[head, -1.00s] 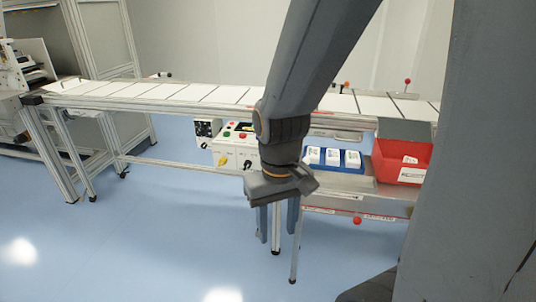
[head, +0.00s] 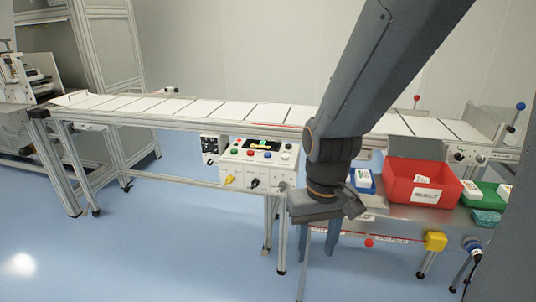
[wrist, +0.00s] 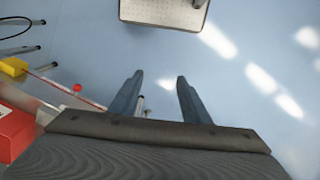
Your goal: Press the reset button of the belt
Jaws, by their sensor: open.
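The belt (head: 205,109) is a long conveyor with white panels on an aluminium frame, running across the head view. A white control box (head: 240,174) hangs below its front edge. It has a lit display, a row of coloured buttons including a green one (head: 234,151) and a red one (head: 250,154), and knobs below. I cannot read which button is marked reset. My gripper (head: 318,243) points down to the right of the box and in front of it, apart from it. In the wrist view its two blue-grey fingers (wrist: 156,97) are spread with nothing between them.
A red bin (head: 423,184), a green tray (head: 486,196) and a blue tray (head: 364,184) stand on a lower metal shelf at right. A yellow block (head: 435,240) sits at the shelf's front edge. The blue floor (head: 150,235) at front left is clear.

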